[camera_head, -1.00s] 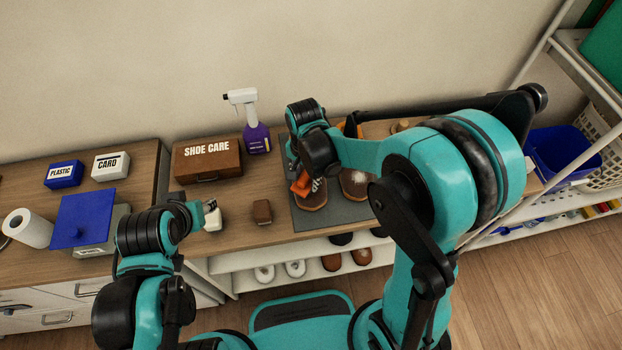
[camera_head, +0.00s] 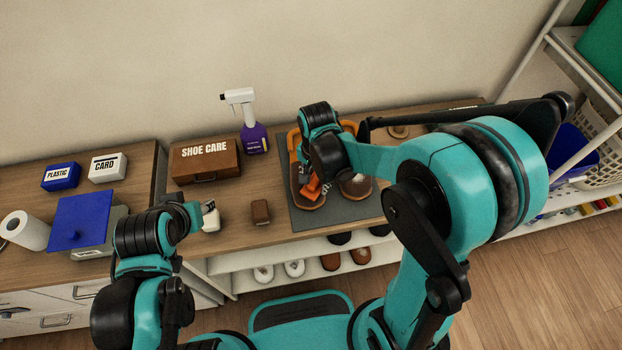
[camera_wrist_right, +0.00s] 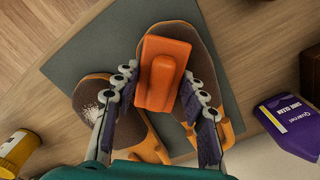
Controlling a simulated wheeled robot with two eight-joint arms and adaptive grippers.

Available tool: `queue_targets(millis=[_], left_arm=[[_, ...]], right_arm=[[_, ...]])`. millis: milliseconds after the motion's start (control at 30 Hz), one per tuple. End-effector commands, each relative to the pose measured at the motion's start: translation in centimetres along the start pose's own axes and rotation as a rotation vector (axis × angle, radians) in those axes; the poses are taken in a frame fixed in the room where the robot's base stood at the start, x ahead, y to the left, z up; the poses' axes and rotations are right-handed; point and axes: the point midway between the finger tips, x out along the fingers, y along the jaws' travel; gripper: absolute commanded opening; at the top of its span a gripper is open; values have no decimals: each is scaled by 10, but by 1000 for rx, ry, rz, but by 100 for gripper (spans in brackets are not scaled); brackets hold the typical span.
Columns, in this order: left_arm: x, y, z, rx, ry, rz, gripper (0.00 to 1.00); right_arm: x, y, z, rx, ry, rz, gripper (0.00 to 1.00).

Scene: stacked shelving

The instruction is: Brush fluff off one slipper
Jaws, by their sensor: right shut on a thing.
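Two brown slippers with orange trim lie side by side on a grey mat (camera_head: 290,219). The left slipper (camera_head: 306,203) is partly hidden by my right gripper (camera_head: 314,181), which is shut on an orange brush (camera_head: 311,190). In the right wrist view the brush (camera_wrist_right: 163,72) sits between the fingers, over that slipper (camera_wrist_right: 203,62); whether it touches is unclear. The other slipper (camera_head: 356,188) carries a white fluff patch, clearer in the wrist view (camera_wrist_right: 96,104). My left gripper (camera_head: 196,212) is low at the left by a small white object; its fingers are unclear.
A shoe care box (camera_head: 205,161), a purple spray bottle (camera_head: 254,138) and a small brown block (camera_head: 260,212) stand left of the mat. More shoes (camera_head: 331,261) sit on the shelf below. A yellow-capped container (camera_wrist_right: 17,152) shows in the wrist view.

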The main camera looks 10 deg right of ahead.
Motion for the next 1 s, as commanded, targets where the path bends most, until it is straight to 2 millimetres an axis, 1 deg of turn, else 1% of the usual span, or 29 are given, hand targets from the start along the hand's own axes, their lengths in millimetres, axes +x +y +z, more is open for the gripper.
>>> queue_targets(millis=[267,600,1000], left_arm=[[-2,0,-1,0,0,0,40],[-19,0,-14,0,0,0,40],[-18,0,-13,0,0,0,40]], right_arm=[[-2,-1,0,-1,0,-1,19],[-31,-1,0,-1,0,-2,19],[-30,-1,0,-1,0,-2,19]])
